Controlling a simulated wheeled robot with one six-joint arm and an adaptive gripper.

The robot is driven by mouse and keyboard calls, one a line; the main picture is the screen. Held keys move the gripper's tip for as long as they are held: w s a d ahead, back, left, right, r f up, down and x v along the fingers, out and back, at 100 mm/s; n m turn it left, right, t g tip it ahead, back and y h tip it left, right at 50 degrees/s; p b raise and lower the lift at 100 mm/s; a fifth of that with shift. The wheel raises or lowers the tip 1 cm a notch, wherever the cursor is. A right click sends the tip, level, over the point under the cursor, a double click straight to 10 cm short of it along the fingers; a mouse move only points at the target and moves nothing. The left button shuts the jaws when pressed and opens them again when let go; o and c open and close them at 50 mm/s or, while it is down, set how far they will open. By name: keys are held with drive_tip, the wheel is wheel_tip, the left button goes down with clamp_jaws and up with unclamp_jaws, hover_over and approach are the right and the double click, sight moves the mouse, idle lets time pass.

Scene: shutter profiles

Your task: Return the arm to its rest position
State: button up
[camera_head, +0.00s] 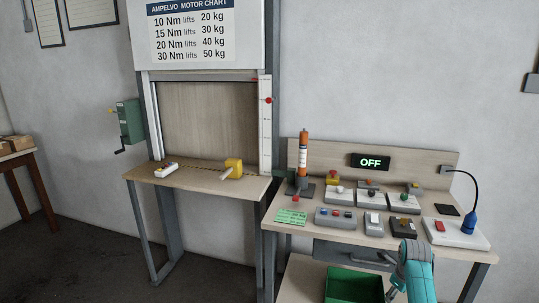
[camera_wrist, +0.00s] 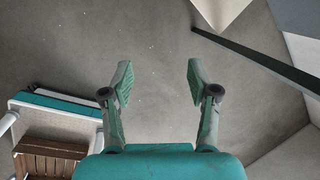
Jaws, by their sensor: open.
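My gripper (camera_wrist: 160,82) is open in the wrist view. Its two green fingers stand apart with nothing between them, and bare grey floor shows behind them. In the head view, part of my teal and grey arm (camera_head: 413,272) rises at the bottom right, in front of the right workbench (camera_head: 300,234). I cannot make out the fingers in that view.
The right bench holds several control boxes, an orange cylinder (camera_head: 303,150), a blue lamp (camera_head: 468,222) and an OFF display (camera_head: 370,162). A green bin (camera_head: 354,286) is below. The left table (camera_head: 205,185) carries a yellow part (camera_head: 233,167). A dark bar (camera_wrist: 260,58) crosses the wrist view's upper right.

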drive_tip(key=s+a+f+n+t, duration=0.1)
drive_tip(key=s+a+f+n, duration=0.4)
drive_tip(key=f, duration=0.4)
drive_tip(key=s+a+f+n+t, duration=0.2)
drive_tip(key=s+a+f+n, duration=0.15)
drive_tip(key=s+f, duration=0.5)
drive_tip(key=s+a+f+n+t, duration=0.1)
drive_tip(key=s+a+f+n, duration=0.2)
drive_tip(key=s, duration=0.6)
drive_tip(key=s+a+f+n+t, duration=0.1)
drive_tip(key=s+a+n+t, duration=0.1)
drive_tip(key=s+a+n, duration=0.45)
drive_tip(key=s+a+r+n+t, duration=0.15)
drive_tip(key=s+r, duration=0.25)
drive_tip(key=s, duration=0.9)
drive_tip(key=s+a+r+n+t, duration=0.2)
drive_tip(key=s+r+n, duration=0.3)
drive_tip(key=s+r, duration=0.4)
drive_tip(key=s+a+r+n+t+y, duration=0.1)
drive_tip(key=s+r+n, duration=0.4)
drive_tip(key=s+r, duration=0.5)
wheel_tip(320, 180, up, 7)
drive_tip(key=shift+s+a+f+n+t, duration=0.25)
drive_tip(key=shift+a+n+t, duration=0.15)
drive_tip(key=shift+t, duration=0.35)
